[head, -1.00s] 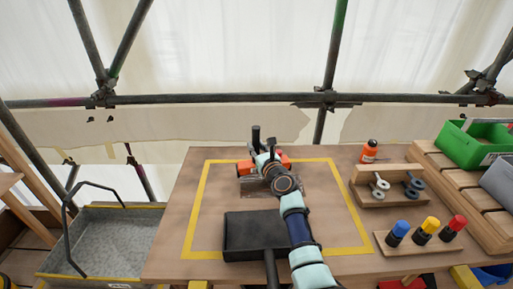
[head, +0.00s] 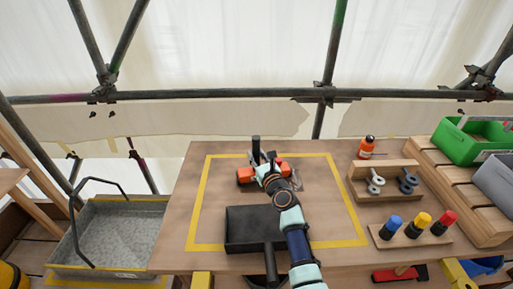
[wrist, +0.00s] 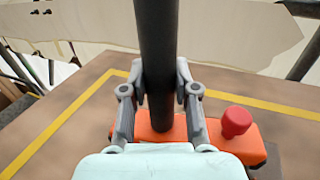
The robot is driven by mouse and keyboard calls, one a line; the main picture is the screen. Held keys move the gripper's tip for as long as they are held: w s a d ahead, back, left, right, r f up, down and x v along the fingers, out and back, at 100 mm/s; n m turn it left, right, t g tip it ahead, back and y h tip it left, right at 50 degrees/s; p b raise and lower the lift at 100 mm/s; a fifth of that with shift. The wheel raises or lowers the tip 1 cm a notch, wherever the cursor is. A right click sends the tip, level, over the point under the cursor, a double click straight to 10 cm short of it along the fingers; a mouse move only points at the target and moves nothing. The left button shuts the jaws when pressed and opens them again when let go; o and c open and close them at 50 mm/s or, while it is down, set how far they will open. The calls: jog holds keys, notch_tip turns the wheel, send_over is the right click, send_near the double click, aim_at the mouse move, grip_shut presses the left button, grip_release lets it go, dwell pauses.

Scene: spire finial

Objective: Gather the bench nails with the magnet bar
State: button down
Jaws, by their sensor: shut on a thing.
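The magnet bar is an orange bar (head: 246,175) with a black upright handle and a red knob (wrist: 236,122). My gripper (wrist: 160,98) is shut on the black handle (wrist: 158,40), one finger on each side. In the head view my gripper (head: 264,163) and arm partly cover the bar, which is low over or on the bench inside the yellow outline; I cannot tell whether it touches. Thin grey marks, possibly nails (head: 297,181), show just right of the bar in the head view. No nails can be made out in the wrist view.
A black dustpan-like tray (head: 240,238) is at the front of the outline. To the right are a wooden rack with washers (head: 385,180), blue, yellow and red capped pieces (head: 417,228), an orange bottle (head: 366,148) and a green bin (head: 470,141). A grey metal tray (head: 118,235) stands left.

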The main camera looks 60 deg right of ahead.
jog(key=shift+s+p, duration=0.55)
jog(key=shift+s, duration=3.15)
jog(key=w+d+b, duration=0.1)
jog(key=d+b, duration=0.1)
jog(key=w+d+b, duration=0.2)
jog(key=shift+f, duration=0.1)
jog(key=w+d+r+p, duration=0.1)
jog(key=w+d+r, duration=0.1)
jog(key=r, duration=0.4)
jog(key=shift+w+d, duration=0.15)
jog(key=shift+d, duration=0.45)
jog(key=shift+r, duration=0.1)
